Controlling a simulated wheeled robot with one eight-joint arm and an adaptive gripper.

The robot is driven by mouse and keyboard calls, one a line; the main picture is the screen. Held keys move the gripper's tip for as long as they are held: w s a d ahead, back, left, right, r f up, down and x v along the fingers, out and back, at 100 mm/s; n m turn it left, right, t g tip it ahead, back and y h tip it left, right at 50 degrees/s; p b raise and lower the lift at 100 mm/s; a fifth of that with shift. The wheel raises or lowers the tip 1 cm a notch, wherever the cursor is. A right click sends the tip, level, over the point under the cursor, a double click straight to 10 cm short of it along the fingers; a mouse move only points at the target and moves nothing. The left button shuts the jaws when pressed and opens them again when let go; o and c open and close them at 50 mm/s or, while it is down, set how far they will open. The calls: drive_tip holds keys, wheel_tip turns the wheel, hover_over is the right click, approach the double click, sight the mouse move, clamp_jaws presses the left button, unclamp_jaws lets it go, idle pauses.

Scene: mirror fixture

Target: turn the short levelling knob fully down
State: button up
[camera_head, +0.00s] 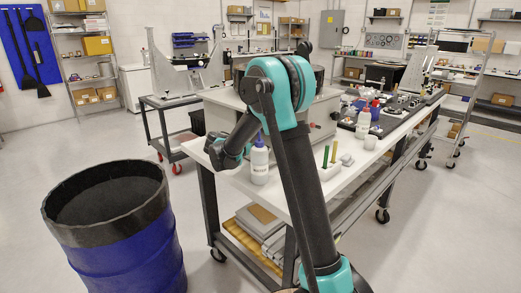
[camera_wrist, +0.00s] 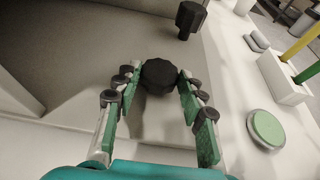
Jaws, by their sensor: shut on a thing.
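In the wrist view, a black faceted knob (camera_wrist: 160,77) sits between my gripper's fingertips (camera_wrist: 157,80). My gripper is shut on its sides, with the fingers on the left and right of it. A second black knob (camera_wrist: 190,17) stands on a visible stem farther off, apart from the fingers. I cannot tell from the view how far down the held knob is. In the head view, my gripper (camera_head: 226,150) is low at the front left of the bench, beside the grey fixture (camera_head: 300,120). The knobs are not clear there, and my arm covers part of the fixture.
A white bottle (camera_head: 259,165) stands close right of my gripper. A white holder (camera_wrist: 282,78) with yellow and green handles and a green-topped round item (camera_wrist: 266,129) lie to the right. A blue drum (camera_head: 125,245) stands on the floor at left. More bottles stand farther along the bench.

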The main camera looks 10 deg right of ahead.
drive_tip(key=shift+w+a+m+g+h, duration=0.15)
drive_tip(key=shift+m+g+h, duration=0.2)
drive_tip(key=shift+m+g, duration=0.25)
drive_tip(key=shift+w+a+m+g+h, duration=0.15)
drive_tip(key=shift+m+g+h, duration=0.2)
drive_tip(key=shift+m+g, duration=0.25)
drive_tip(key=shift+w+m+g+h, duration=0.2)
drive_tip(key=shift+m+g+h, duration=0.05)
drive_tip(key=shift+m+g, duration=0.8)
drive_tip(key=shift+w+m+g+h, duration=0.15)
drive_tip(key=shift+m+g+h, duration=0.1)
drive_tip(key=shift+m+g, duration=0.75)
drive_tip(key=shift+g, duration=0.25)
drive_tip(key=o, duration=1.2)
drive_tip(key=shift+c, duration=0.2)
drive_tip(key=v, duration=1.2)
